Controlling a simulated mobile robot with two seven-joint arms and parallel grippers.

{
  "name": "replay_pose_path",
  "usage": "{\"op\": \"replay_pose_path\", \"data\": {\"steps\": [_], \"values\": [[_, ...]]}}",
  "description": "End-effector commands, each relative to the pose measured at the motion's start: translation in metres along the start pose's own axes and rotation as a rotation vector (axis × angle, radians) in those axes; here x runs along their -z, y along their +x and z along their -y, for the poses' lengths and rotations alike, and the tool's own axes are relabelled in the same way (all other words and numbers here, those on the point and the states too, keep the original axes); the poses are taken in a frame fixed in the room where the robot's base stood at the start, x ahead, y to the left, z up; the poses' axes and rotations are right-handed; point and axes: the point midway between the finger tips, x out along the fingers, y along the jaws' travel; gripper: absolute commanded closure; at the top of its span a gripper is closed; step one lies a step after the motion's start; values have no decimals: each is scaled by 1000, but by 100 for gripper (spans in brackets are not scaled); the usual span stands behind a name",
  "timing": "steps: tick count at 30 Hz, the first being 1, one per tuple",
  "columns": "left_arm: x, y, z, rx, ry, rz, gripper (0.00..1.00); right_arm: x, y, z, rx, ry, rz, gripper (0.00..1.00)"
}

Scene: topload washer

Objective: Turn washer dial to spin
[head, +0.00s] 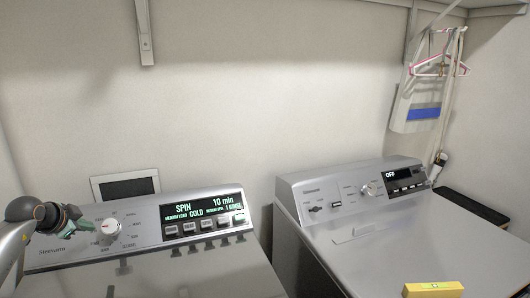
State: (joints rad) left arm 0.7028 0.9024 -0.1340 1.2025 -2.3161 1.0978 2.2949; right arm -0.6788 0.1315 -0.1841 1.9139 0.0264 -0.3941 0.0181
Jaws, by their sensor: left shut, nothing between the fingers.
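The washer (140,275) stands at the lower left, with a silver control panel along its back. Its round white dial (109,227) sits on the left part of the panel. The panel's display (203,208) is lit and reads "SPIN", "10 min" and "COLD". My left gripper (88,226) is just left of the dial, shut and empty, with its fingertips pointing toward it. I cannot tell whether the fingertips touch the dial. My right gripper is not in view.
A second machine (400,235) stands to the right, its display (405,178) reading "OFF". A yellow object (433,290) lies at its front edge. The space above both machines is clear.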

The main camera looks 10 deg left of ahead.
Motion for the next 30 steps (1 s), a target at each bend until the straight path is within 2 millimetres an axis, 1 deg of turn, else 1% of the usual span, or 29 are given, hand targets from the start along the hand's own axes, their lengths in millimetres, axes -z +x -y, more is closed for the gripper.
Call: {"op": "replay_pose_path", "data": {"steps": [1, 3, 7, 17, 20, 23, 26, 30], "values": [[2, -8, 2, 1, 1, 1, 100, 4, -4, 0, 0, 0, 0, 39], [4, -16, 2, 0, 1, 2, 100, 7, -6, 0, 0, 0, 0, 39], [6, -26, 1, 1, 0, 2, 100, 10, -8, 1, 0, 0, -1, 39], [6, -27, 0, 0, -1, 2, 100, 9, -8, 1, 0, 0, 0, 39], [6, -28, 0, 2, 23, 2, 100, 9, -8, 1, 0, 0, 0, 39], [8, -28, 0, 7, 102, 2, 100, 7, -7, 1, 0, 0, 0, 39], [12, -29, 1, 16, 248, 2, 100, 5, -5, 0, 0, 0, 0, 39], [18, -31, 1, 30, 524, 7, 100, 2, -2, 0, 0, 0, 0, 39]]}}
